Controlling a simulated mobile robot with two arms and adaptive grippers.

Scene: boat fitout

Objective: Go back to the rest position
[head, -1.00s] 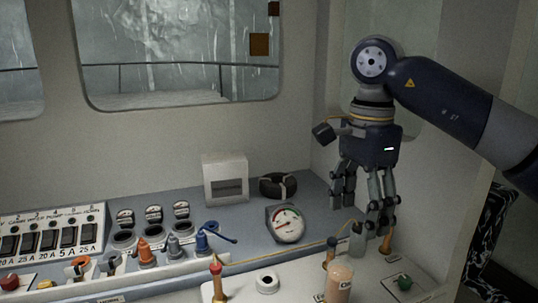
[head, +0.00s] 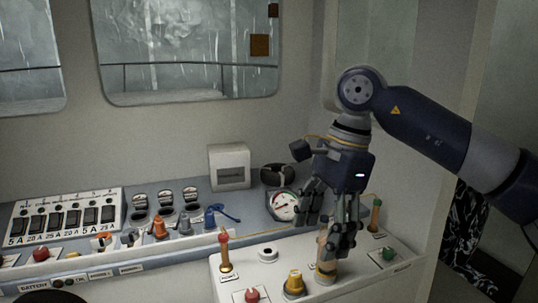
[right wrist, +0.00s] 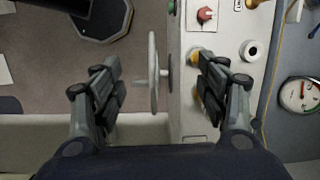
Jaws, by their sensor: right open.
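My right gripper (head: 328,228) is open and empty, pointing down over the right part of the light console panel (head: 375,264). Its fingers partly hide a tan cylinder (head: 325,268) behind or below them; I cannot tell whether they touch it. In the right wrist view the two fingers (right wrist: 165,90) stand wide apart with nothing gripped. A grey wheel (right wrist: 153,75), seen edge-on, lies between them in the picture, beside the panel edge. My left gripper is not in view.
Near the gripper stand a red-topped lever (head: 225,250), a yellow knob (head: 293,281), a red knob (head: 251,296) and a green knob (head: 389,254). A round gauge (head: 284,205) lies behind. Breaker switches (head: 65,219) line the left. Open floor (right wrist: 50,60) shows beside the panel.

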